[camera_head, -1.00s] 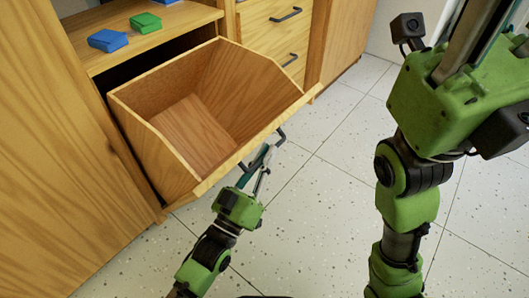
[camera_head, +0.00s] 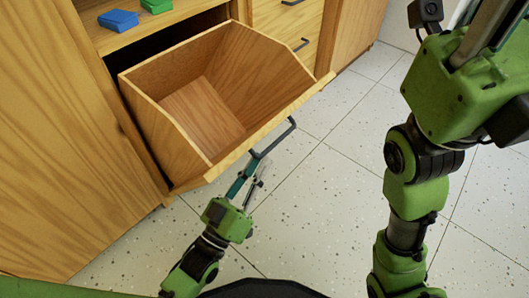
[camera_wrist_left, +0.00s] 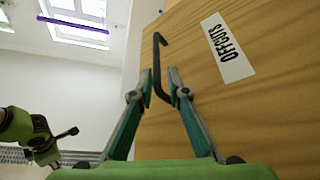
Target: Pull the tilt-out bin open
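The tilt-out bin (camera_head: 155,122) is a wooden box tipped well out of its cabinet. Its inside is empty. A dark bar handle (camera_head: 276,138) is on its front face, and the handle also shows in the left wrist view (camera_wrist_left: 157,55). My left gripper (camera_head: 256,164) is open, just below and in front of the bin, at the near end of the handle. In the left wrist view its fingertips are spread on either side of the handle's lower part; I cannot tell if they touch it. My right gripper is out of view.
A white label (camera_wrist_left: 228,47) reading OFFCUTS is on the bin's front. A blue block (camera_head: 118,20) and a green block (camera_head: 156,5) lie on the shelf above. Closed drawers (camera_head: 285,25) stand to the right. The speckled tile floor (camera_head: 330,210) is clear.

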